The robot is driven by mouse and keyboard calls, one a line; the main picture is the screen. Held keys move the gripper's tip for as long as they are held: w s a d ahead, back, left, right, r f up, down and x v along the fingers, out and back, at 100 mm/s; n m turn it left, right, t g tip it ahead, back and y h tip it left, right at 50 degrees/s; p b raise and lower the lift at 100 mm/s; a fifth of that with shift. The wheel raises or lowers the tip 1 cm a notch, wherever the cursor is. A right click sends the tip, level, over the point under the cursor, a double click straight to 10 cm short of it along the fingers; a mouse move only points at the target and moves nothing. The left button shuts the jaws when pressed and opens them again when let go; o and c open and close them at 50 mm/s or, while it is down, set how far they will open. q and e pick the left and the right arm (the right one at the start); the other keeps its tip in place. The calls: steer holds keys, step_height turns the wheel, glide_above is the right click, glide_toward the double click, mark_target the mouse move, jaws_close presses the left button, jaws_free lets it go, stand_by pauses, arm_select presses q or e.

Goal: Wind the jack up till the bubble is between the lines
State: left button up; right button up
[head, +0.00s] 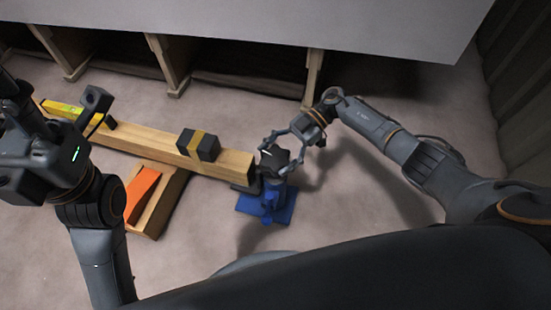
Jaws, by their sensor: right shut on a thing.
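The blue jack (268,206) stands on its square base on the floor, at the right end of a long wooden beam (152,142). The beam's end is beside the jack's dark upper part. A yellow-green spirit level (62,107) lies on the beam's far left end; its bubble and lines are too small to read. My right gripper (275,154) comes in from the right and is shut on the dark knob (274,160) at the jack's top. My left gripper (22,125) is at the left edge, near the level; its fingers are not clear.
A dark block with a yellow band (198,145) sits on the beam. An orange wedge (142,194) lies on a wooden block (163,205) by the beam. A large pale panel (300,28) on wooden posts hangs over the back. Floor right of the jack is clear.

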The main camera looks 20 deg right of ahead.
steer(key=shift+s+f, duration=0.1)
steer(key=shift+f, duration=0.05)
stand_by(0.3)
steer(key=o, duration=0.8)
steer(key=shift+o, duration=0.2)
steer(key=shift+w+d+r, duration=0.2)
steer(key=shift+d, duration=0.1)
steer(key=v, duration=1.1)
steer(key=shift+w+d, duration=0.15)
